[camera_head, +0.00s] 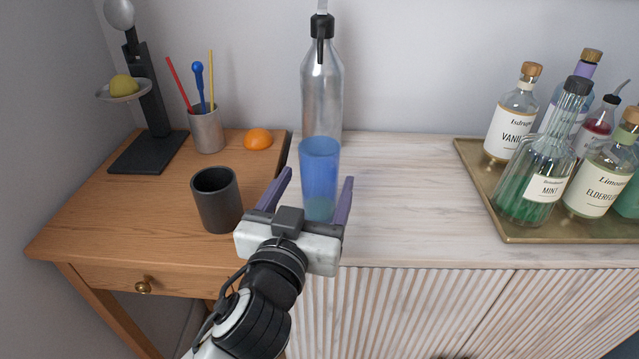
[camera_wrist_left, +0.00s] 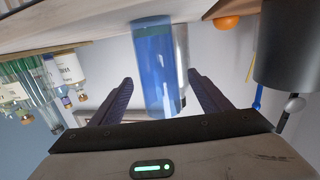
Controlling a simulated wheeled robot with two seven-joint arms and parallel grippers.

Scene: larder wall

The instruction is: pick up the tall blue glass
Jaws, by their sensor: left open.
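The tall blue glass (camera_head: 319,172) stands upright on the pale wooden cabinet top, near its left end. My left gripper (camera_head: 314,190) is open, with one purple finger on each side of the glass in the head view. In the left wrist view the glass (camera_wrist_left: 157,66) shows between the two spread fingers (camera_wrist_left: 160,92). I cannot tell whether either finger touches it. The gripper body hides part of the cabinet's front edge. My right gripper is not in view.
A clear bottle (camera_head: 322,90) stands close behind the glass. A dark cup (camera_head: 217,200) stands to the left on the wooden side table (camera_head: 90,215), near my gripper. A brass tray (camera_head: 480,190) of bottles is at right; the cabinet top (camera_head: 410,185) between is clear.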

